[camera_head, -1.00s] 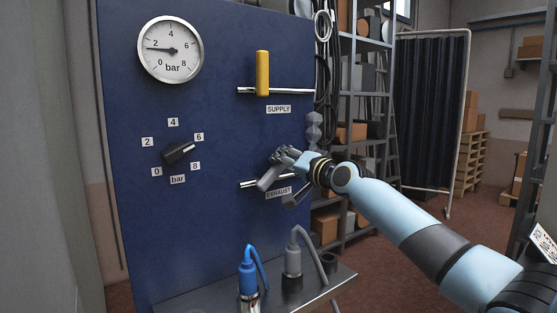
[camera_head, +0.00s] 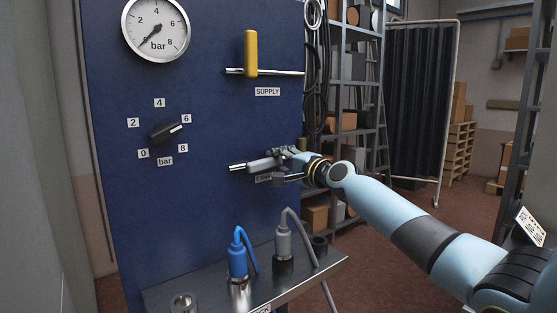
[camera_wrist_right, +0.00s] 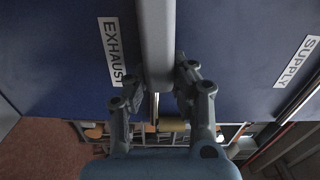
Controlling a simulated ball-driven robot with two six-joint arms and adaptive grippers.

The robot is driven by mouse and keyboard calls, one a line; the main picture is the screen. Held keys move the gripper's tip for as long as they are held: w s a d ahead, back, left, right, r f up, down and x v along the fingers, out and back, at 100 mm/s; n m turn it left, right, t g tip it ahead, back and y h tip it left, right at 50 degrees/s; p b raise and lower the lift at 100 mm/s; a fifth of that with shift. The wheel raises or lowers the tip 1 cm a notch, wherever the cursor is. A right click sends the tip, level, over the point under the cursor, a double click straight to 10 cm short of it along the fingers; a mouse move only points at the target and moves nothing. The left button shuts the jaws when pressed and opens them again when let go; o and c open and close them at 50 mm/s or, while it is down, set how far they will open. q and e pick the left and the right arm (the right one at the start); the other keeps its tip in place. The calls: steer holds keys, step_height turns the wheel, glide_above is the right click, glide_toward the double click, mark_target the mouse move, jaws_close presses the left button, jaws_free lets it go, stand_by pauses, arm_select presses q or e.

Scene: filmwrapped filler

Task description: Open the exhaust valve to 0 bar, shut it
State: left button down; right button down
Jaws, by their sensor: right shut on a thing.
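The exhaust valve's grey handle (camera_head: 262,164) lies nearly level, along its short pipe (camera_head: 237,167) on the blue panel. My right gripper (camera_head: 284,156) is shut on this handle; the right wrist view shows the grey handle (camera_wrist_right: 157,45) running between the fingers (camera_wrist_right: 158,88). The EXHAUST label (camera_wrist_right: 111,52) is beside it and partly hidden by the gripper in the head view. The round pressure gauge (camera_head: 155,28) has its needle at the 0 mark. My left gripper is out of view.
The yellow supply handle (camera_head: 251,53) stands upright across its pipe, above the exhaust valve. A black dial knob (camera_head: 166,133) is at the left. Below, a metal shelf (camera_head: 205,284) carries blue (camera_head: 237,262) and grey (camera_head: 283,244) hose fittings.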

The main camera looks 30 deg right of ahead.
steer(key=shift+f, duration=0.1)
stand_by(0.3)
steer(key=c, duration=1.1)
jaws_free()
steer(key=shift+s, duration=0.1)
steer(key=s, duration=0.8)
steer(key=s+d, duration=0.1)
steer(key=s, duration=0.2)
steer(key=shift+s+d, duration=0.1)
steer(key=shift+s, duration=0.3)
